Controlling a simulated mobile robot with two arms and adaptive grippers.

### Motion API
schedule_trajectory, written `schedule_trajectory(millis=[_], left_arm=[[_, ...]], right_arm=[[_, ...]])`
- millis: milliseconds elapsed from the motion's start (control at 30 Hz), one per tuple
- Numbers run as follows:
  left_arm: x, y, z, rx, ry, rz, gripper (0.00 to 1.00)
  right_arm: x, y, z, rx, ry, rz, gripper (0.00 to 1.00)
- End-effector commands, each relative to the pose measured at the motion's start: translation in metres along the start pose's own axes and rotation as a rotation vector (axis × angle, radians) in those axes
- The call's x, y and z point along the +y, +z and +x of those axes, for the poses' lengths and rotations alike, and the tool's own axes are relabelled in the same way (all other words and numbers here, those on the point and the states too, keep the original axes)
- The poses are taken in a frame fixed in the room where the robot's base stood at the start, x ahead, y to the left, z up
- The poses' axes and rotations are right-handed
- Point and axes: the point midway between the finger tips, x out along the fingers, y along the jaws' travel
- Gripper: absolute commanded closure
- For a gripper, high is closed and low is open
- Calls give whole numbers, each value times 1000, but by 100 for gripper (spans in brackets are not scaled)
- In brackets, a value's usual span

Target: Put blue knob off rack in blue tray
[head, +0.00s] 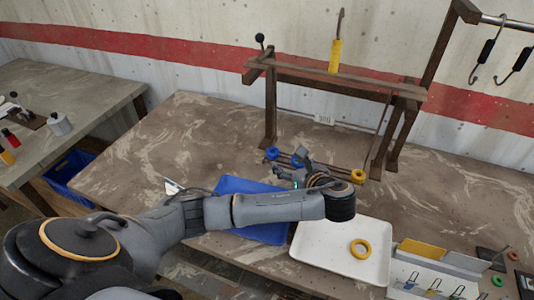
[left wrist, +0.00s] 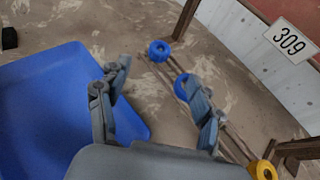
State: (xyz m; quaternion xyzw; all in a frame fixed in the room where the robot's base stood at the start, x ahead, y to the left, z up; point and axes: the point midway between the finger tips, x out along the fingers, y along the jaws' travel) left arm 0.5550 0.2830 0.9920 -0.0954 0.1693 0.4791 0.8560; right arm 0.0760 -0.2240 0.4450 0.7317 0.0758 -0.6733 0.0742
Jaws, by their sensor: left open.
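A low rail rack on the table carries a blue knob (head: 271,154) at its left end; this knob also shows in the left wrist view (left wrist: 158,50). A second blue knob (left wrist: 181,87) sits farther along the rails, partly covered by my right-hand finger in that view. A yellow knob (head: 358,176) is at the rails' right end. The blue tray (head: 238,186) lies flat in front of the rack, partly hidden by my left arm. My left gripper (left wrist: 157,74) is open, with its fingers spread near the two blue knobs; contact cannot be told. My right gripper is not in view.
A wooden frame (head: 270,100) stands behind the rack, with a 309 label. A light bin (head: 430,272) is at front right. The table's left part is clear.

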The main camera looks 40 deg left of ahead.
Motion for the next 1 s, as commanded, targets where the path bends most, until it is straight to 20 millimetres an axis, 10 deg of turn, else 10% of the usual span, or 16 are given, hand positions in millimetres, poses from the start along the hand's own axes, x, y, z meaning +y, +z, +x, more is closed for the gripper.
schedule_trajectory(millis=[333, 1000], left_arm=[[1, 0, 65, 1, 4, -1, 35], [2, -3, 131, 4, 0, -3, 35]], right_arm=[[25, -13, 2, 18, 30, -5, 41], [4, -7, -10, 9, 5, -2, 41]])
